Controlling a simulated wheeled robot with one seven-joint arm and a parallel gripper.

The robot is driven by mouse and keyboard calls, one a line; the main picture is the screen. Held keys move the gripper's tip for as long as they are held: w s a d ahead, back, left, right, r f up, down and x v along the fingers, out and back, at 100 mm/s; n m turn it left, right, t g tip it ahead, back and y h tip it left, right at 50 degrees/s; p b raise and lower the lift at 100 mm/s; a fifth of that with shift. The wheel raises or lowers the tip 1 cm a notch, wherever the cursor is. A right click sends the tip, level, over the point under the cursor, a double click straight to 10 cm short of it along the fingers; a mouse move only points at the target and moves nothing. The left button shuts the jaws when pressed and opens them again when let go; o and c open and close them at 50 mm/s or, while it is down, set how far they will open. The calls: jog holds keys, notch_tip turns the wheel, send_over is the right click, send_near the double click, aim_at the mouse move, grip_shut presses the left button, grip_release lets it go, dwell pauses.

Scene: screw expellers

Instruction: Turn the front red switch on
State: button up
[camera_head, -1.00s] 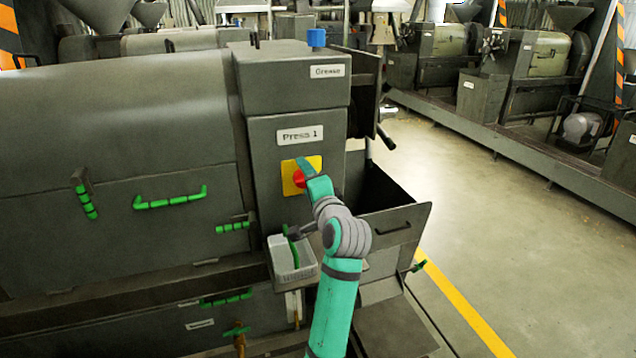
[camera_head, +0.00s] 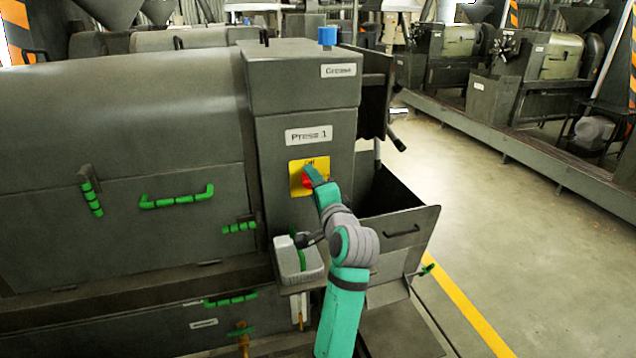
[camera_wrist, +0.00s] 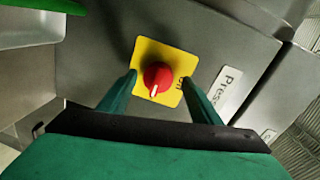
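The red switch (camera_head: 308,182) is a round knob on a yellow plate (camera_head: 296,180) on the front of the grey press, below the "Press 1" label. In the wrist view the knob (camera_wrist: 157,77) shows a white pointer mark on its lower edge. My gripper (camera_wrist: 160,82) is open, with one green finger on each side of the knob and a visible gap to it on both sides. I cannot tell how deep the fingertips reach. In the head view my gripper (camera_head: 312,175) covers part of the knob and plate.
An open grey bin (camera_head: 405,232) stands to the right. Green handles (camera_head: 177,198) are on the press's left side. The floor (camera_head: 480,230) to the right is clear.

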jog(key=r+v, duration=0.1)
jog(key=v, duration=1)
jog(key=shift+w+d, duration=0.1)
